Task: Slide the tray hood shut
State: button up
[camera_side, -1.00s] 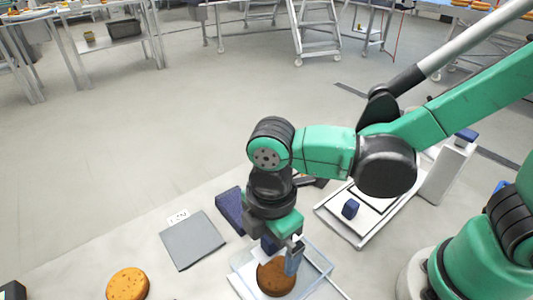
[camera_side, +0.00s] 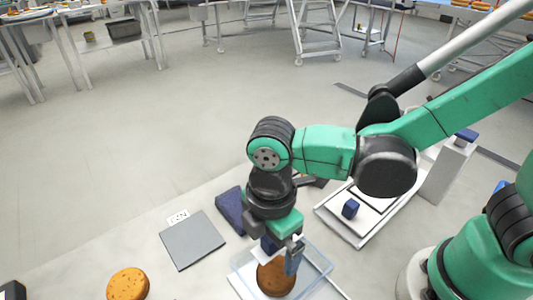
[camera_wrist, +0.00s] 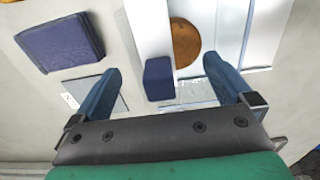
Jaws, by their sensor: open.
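The tray hood (camera_side: 318,262) looks like a clear, see-through cover at the front of the side view, around a brown round (camera_side: 275,277). A blue block (camera_wrist: 158,80), seemingly the hood's handle, stands beside the round. My gripper (camera_wrist: 161,68) points down with its two blue fingers apart, one on each side of the block. Gaps show between block and fingers in the wrist view. In the side view my gripper (camera_side: 282,257) hides most of the block.
A dark blue pad (camera_side: 231,211) and a grey square plate (camera_side: 192,240) lie left of the hood. A tan round (camera_side: 128,284) is further left. A white tray (camera_side: 366,232) with a small blue block (camera_side: 350,209) stands behind right. The table's left back part is clear.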

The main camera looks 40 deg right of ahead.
dwell(0.4)
jog(key=shift+r, duration=3.5)
jog(key=w+d+m+t, duration=0.2)
jog(key=d+m+t, duration=0.1)
jog(key=d+m, duration=0.5)
jog(key=w+d+m+t, duration=0.2)
jog(key=d+m+t, duration=0.2)
jog(key=d+m, duration=0.4)
jog(key=shift+w+d+r+m, duration=0.2)
jog(key=shift+w+r+m, duration=0.1)
jog(key=shift+m, duration=0.6)
